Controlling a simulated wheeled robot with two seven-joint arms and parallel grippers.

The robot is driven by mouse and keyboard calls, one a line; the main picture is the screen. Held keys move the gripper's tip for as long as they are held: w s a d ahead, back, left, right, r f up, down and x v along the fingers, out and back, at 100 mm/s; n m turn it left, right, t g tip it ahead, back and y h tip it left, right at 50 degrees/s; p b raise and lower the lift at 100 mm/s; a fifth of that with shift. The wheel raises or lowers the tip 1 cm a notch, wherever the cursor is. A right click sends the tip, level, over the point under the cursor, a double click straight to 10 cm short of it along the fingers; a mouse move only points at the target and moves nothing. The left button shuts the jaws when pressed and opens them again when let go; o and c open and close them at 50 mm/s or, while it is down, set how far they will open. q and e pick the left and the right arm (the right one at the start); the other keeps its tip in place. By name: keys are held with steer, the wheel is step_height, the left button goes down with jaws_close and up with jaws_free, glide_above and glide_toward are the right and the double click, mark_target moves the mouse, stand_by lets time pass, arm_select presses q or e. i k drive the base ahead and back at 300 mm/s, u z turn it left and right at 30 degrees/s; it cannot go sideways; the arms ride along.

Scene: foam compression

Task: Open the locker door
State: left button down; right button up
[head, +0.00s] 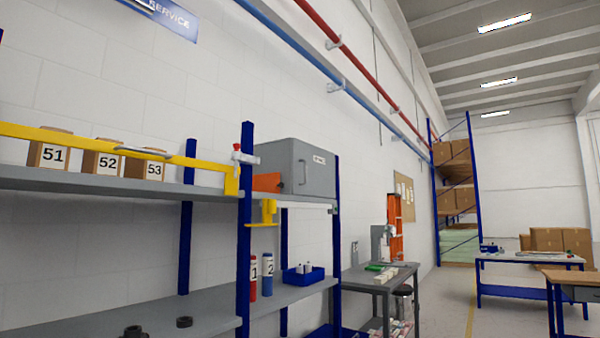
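A grey metal box (285,160) that looks like the locker stands on the upper shelf, right of the blue post. Its front door (314,172) carries a small white label and a vertical handle (302,172). The door appears shut. Neither of my grippers is in view.
A yellow bar (200,160) runs along the upper shelf's front, before boxes marked 51, 52 and 53 (100,157). Below stand red and blue cylinders (267,275) and a blue bin (304,275). A grey workbench (385,278) stands right of the shelving. Open floor lies further right.

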mark_target(313, 168)
steer(key=z, duration=0.5)
steer(key=i, duration=0.6)
steer(key=z, duration=0.9)
steer(key=i, duration=2.15)
steer(key=u, duration=0.85)
